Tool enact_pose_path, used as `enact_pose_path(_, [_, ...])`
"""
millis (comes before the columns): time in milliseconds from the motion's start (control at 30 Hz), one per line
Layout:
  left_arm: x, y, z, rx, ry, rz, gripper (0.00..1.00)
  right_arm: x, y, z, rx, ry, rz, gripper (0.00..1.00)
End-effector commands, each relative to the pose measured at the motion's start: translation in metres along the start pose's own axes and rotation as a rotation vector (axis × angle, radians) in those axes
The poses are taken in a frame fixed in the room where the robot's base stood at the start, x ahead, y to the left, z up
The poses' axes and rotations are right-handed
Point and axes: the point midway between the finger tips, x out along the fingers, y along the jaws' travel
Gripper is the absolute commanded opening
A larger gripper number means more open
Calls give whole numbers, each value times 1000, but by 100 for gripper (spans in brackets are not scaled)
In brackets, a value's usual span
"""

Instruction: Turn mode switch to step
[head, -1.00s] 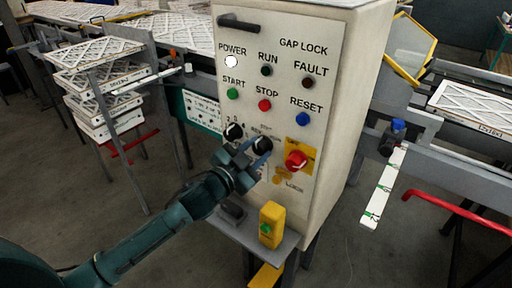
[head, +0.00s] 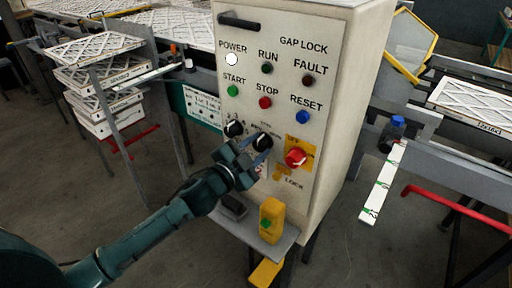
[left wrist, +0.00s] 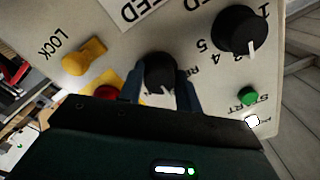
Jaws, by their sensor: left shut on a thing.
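The mode switch is a black round knob (head: 262,142) on the grey panel of the control cabinet, right of another black numbered knob (head: 233,129). In the left wrist view the mode switch (left wrist: 158,70) shows a white pointer line, with its lettering partly hidden. My left gripper (head: 256,151) is at the panel, shut on the mode switch. In the left wrist view its two blue fingers stand on either side of the knob. My right gripper is not in view.
A red rotary switch (head: 295,157) on a yellow plate is close to the right. A yellow lock lever (left wrist: 84,57) is near the knob. A shelf below holds a yellow box (head: 271,220) with a green button. Boxed filters (head: 98,76) are stacked at left.

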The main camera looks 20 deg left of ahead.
Motion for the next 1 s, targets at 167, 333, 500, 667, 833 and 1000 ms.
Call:
enact_pose_path(167, [0, 0, 0, -1, 0, 1, 47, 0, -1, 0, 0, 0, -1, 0])
enact_pose_path(333, [0, 0, 0, -1, 0, 0, 56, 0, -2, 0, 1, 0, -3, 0])
enact_pose_path(500, [0, 0, 0, -1, 0, 0, 56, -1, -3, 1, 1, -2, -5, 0])
enact_pose_path(667, [-12, 1, 2, -1, -1, 2, 56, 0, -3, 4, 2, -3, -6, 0])
enact_pose_path(833, [-44, 3, 3, -2, -3, 3, 56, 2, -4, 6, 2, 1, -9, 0])
enact_pose_path(1000, [-81, 3, 2, -1, -3, 4, 56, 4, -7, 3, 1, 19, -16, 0])
